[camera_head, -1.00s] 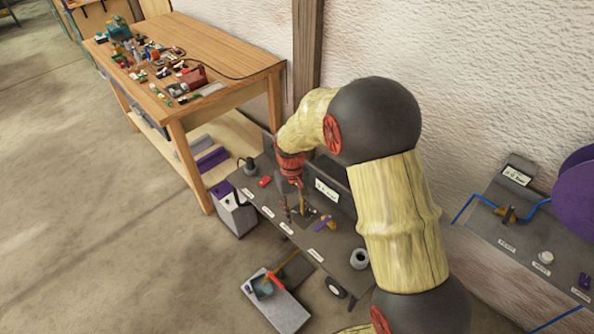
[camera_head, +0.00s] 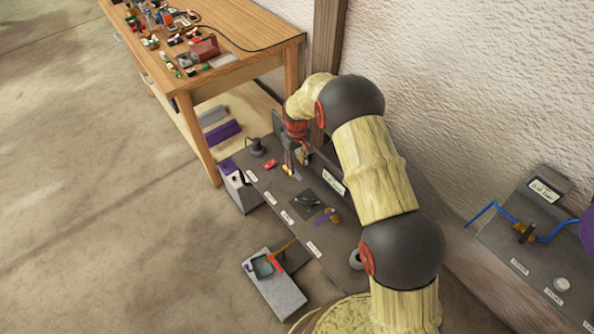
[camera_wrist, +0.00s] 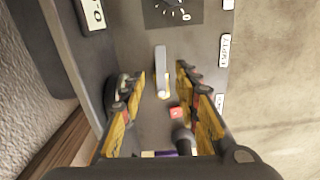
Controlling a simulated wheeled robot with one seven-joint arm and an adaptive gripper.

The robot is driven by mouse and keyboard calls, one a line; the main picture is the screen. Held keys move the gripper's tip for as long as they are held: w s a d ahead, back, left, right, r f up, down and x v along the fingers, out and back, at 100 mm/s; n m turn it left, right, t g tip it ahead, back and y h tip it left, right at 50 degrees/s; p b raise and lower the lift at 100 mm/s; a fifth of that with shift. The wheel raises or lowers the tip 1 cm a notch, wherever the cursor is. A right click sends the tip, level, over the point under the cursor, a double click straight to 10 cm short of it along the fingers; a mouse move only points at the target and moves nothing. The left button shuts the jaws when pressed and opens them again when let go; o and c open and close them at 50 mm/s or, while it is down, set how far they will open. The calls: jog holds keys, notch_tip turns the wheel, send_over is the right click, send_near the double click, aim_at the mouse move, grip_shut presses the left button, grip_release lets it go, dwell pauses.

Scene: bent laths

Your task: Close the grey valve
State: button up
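I see no clear contact. A dark round part (camera_wrist: 121,86) lies by the left finger, partly hidden by it. In the head view my gripper (camera_head: 296,165) is over the far part of the dark panel (camera_head: 268,190), and hides the grey bar or blends with it.
A red piece (camera_head: 270,164) and a black knob (camera_head: 257,147) sit on the panel near my gripper. A dark square plate (camera_head: 306,204) and a purple-and-yellow part (camera_head: 327,216) are nearer. A wooden workbench (camera_head: 235,60) and the wall stand close behind.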

aim_at(297, 174)
notch_tip(297, 174, down, 5)
jog(key=shift+f+b, duration=0.1)
jog(key=shift+b, duration=0.45)
jog(key=shift+s, duration=0.1)
jog(key=shift+c, duration=0.2)
jog(key=c, duration=0.8)
